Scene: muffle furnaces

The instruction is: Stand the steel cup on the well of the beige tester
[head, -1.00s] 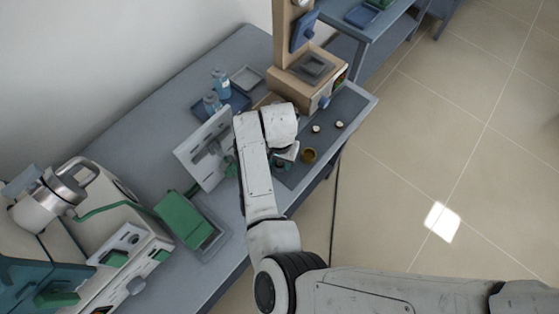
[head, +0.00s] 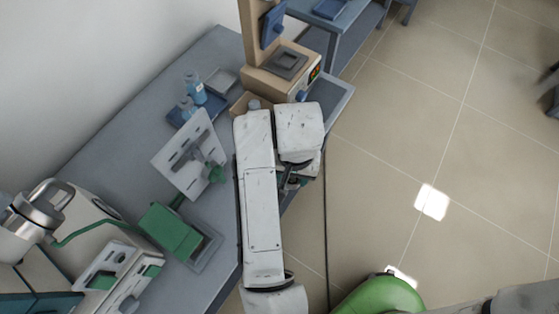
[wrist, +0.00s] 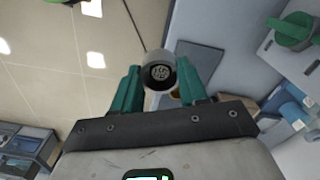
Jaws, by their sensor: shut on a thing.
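The beige tester (head: 277,84) stands at the far end of the bench in the head view, with a tall column and a grey square plate (head: 287,62) on top of its base. In the head view my gripper (head: 291,184) is mostly hidden under my arm, near the bench's front edge, nearer than the tester. The cup cannot be made out there.
A pale upright panel (head: 188,160) stands left of my arm. Blue bottles (head: 195,90) and a blue tray (head: 181,117) lie behind it. A green device (head: 170,232) and a white machine (head: 105,275) are nearer. A green rounded seat (head: 382,299) is on the floor at right.

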